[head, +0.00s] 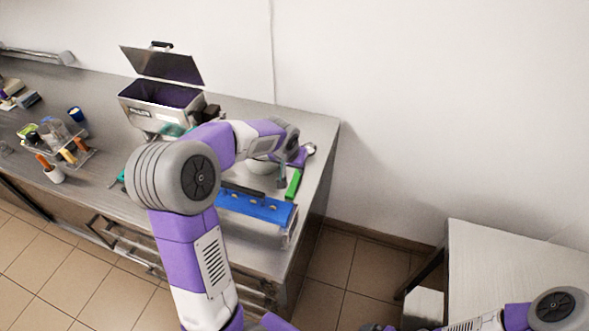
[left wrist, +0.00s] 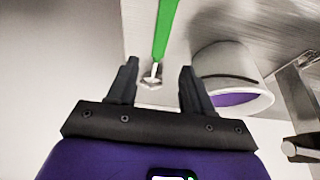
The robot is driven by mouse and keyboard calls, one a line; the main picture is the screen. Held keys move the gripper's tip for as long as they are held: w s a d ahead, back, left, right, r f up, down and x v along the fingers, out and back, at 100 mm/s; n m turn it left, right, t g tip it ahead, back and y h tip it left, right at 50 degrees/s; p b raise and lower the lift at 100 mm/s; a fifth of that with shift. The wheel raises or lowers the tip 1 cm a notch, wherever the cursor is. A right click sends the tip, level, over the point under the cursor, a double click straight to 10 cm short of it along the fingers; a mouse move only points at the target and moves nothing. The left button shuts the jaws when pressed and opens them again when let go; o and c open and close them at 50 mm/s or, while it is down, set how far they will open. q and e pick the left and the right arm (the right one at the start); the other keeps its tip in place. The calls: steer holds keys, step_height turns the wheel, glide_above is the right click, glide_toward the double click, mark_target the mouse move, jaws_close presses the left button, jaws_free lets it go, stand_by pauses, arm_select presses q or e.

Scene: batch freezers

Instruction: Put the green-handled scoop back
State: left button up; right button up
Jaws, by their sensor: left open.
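The green-handled scoop shows in the head view with its green handle (head: 293,184) at the right end of the steel counter; a shiny metal scoop head (head: 309,148) shows just beyond my gripper. In the left wrist view the green handle (left wrist: 166,28) runs from the top edge toward the gap between my fingers, with its metal part (left wrist: 152,76) below. My left gripper (left wrist: 154,85) is open, a finger on either side of the metal part, with gaps to both. In the head view the left gripper (head: 286,172) is partly hidden by its own wrist. My right gripper is out of view.
A blue-topped clear case (head: 254,207) sits at the counter's front. A batch freezer (head: 140,112) with raised lid stands behind my arm. Tools in holders (head: 55,172) are at left. The right table (head: 505,270) looks clear.

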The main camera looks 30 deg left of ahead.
arm_select(q)
steer(key=shift+v, duration=1.45)
